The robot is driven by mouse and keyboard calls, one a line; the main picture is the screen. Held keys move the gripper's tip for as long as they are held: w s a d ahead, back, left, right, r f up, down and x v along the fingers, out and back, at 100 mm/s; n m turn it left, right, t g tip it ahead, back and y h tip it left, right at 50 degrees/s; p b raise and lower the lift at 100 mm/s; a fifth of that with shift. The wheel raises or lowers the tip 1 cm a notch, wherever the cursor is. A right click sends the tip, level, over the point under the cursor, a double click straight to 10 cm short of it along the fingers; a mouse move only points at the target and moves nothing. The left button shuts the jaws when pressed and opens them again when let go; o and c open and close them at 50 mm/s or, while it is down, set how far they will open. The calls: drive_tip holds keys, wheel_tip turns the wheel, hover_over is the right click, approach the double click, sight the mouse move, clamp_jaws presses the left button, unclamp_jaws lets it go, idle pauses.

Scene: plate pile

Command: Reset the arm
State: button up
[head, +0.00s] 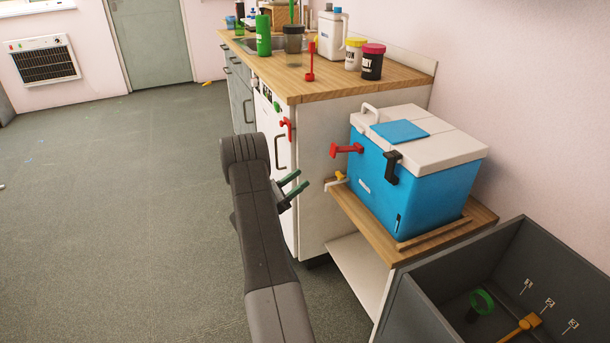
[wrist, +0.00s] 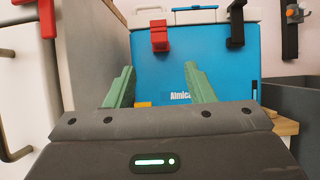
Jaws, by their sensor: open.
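My gripper (head: 298,187) has two green fingers and is at the end of my dark grey arm, beside the white cabinet front in the head view. In the wrist view my gripper (wrist: 160,85) is open with nothing between its fingers. It points toward a blue cooler (head: 415,185) with a white lid, which also fills the middle of the wrist view (wrist: 185,60). My gripper is apart from the cooler. A red latch (head: 346,149) and a black latch (head: 392,165) are on the cooler's front.
The cooler stands on a low wooden shelf (head: 365,222). A grey bin (head: 425,310) at lower right holds a green ring tool (head: 482,302) and an orange tool (head: 525,325). The counter (head: 300,85) carries bottles and jars. The floor (head: 130,200) at left is clear.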

sight(331, 155)
idle(0.3)
drive_tip(key=b+x, duration=0.1)
drive_tip(key=x, duration=1.2)
drive_tip(key=shift+w+d+r, duration=0.1)
drive_tip(key=shift+d+r, duration=0.1)
drive_tip(key=shift+r, duration=0.2)
drive_tip(key=shift+f, duration=0.1)
drive_tip(key=shift+a, duration=0.1)
